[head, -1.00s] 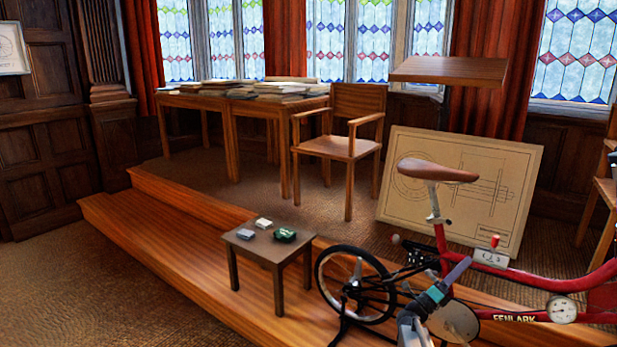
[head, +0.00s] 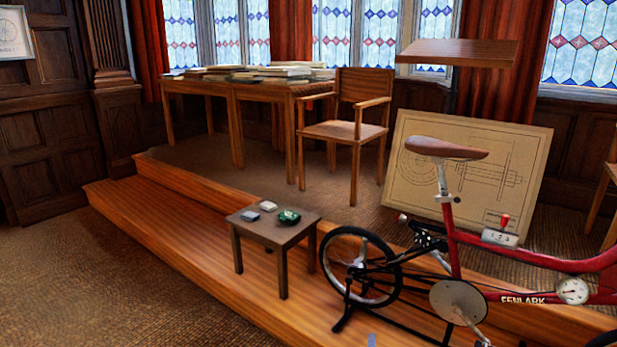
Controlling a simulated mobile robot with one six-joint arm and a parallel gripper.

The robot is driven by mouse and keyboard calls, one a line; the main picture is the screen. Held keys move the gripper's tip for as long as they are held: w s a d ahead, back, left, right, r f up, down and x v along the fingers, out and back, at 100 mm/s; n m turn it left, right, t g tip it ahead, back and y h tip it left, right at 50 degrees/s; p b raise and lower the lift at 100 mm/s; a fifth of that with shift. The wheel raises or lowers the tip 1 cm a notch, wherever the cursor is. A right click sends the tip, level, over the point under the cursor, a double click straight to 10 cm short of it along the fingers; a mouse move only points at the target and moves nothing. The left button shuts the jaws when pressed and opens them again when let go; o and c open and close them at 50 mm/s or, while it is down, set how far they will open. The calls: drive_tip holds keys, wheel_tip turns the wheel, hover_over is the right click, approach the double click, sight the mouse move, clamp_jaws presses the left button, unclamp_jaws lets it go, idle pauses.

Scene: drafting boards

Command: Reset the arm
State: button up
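A small blue-grey sliver (head: 371,340) shows at the bottom edge of the head view, in front of the red bicycle. It looks like the tip of my gripper; the rest of my arm is below the frame. I cannot see whether the gripper is open or shut, or whether it holds anything. The sliver appears apart from the small table to its left.
A small dark table (head: 273,228) on the wooden step (head: 170,222) bears a few small items, one of them green (head: 289,216). The red bicycle (head: 455,255) fills the right front. A chair (head: 347,131) and desks stand behind. Carpet at the lower left is clear.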

drive_tip(key=s+a+f+n+g+y, duration=0.2)
drive_tip(key=s+a+f+n+g, duration=0.25)
drive_tip(key=s+f, duration=0.45)
drive_tip(key=s+a+f+n+g, duration=0.1)
drive_tip(key=s+f+n+g, duration=0.15)
drive_tip(key=s, duration=0.45)
drive_tip(key=s+a+f+n+g+y+b, duration=0.1)
drive_tip(key=s+f+g, duration=0.15)
drive_tip(key=s, duration=0.45)
drive_tip(key=s+a+f+n+g, duration=0.2)
drive_tip(key=s+f, duration=0.2)
drive_tip(key=s, duration=0.3)
drive_tip(key=s+d+r+n+g, duration=0.25)
drive_tip(key=s+n+g, duration=0.35)
drive_tip(key=s, duration=1)
wheel_tip(320, 180, up, 14)
drive_tip(key=s+m+g+p, duration=0.1)
drive_tip(key=g+p, duration=0.1)
drive_tip(key=p, duration=1)
drive_tip(key=shift+s+a+f, duration=0.15)
drive_tip(key=shift+s+a, duration=0.2)
drive_tip(key=shift+a, duration=0.1)
